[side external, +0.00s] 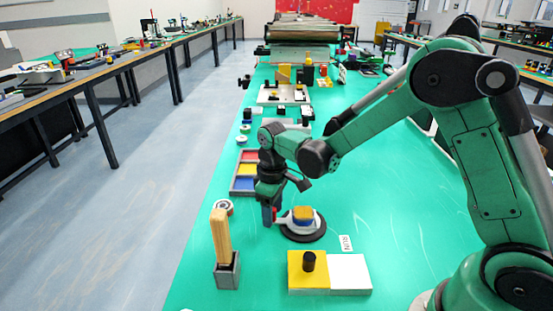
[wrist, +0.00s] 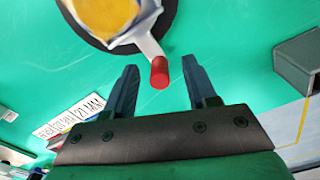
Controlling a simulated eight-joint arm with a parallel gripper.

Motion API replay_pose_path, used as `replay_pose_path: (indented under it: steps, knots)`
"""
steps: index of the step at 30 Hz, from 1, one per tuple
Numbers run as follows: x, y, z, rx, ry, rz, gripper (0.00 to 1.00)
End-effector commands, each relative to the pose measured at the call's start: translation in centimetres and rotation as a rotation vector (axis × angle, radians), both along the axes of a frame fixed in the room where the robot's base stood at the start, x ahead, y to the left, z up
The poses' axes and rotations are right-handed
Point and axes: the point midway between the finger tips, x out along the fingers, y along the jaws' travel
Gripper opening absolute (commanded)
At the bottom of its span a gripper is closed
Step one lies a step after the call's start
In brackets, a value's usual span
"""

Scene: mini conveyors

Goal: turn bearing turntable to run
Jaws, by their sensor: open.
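The bearing turntable (side external: 303,235) is a round black base with a light grey body and a yellow-and-blue block (side external: 303,213) on top. A pale arm with a red tip sticks out from it toward my gripper. In the wrist view the turntable (wrist: 85,38) is at the upper left, cut off by the frame edge. Its red tip (wrist: 160,74) lies between my open fingers (wrist: 158,82), with gaps visible on both sides. In the side external view my gripper (side external: 268,214) points down just left of the turntable. A white RUN label (side external: 346,243) lies to the turntable's right.
A yellow block with a black knob (side external: 308,263) and a white block (side external: 350,272) stand in front. A wooden-handled piece (side external: 221,238) stands upright in a grey holder at front left. A red, yellow and blue tray (side external: 246,170) lies behind. Green table right of the turntable is clear.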

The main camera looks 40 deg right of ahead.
Motion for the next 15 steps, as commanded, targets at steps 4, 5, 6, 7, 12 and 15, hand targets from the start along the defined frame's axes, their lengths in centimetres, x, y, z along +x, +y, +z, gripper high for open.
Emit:
replay_pose_path:
  steps: [4, 5, 6, 7, 12, 15]
  knots:
    - [-0.01, 0.00, -0.30, 0.000, -0.001, 0.000, 0.51]
    - [-0.01, 0.00, -0.30, 0.000, -0.001, 0.000, 0.51]
    - [-0.01, 0.00, -0.29, 0.000, -0.001, 0.000, 0.51]
    - [-0.01, 0.00, -0.28, 0.000, -0.001, 0.000, 0.51]
    - [-0.01, 0.00, -0.26, 0.000, -0.001, -0.001, 0.14]
    - [-0.01, 0.00, -0.26, 0.000, -0.001, -0.001, 0.00]
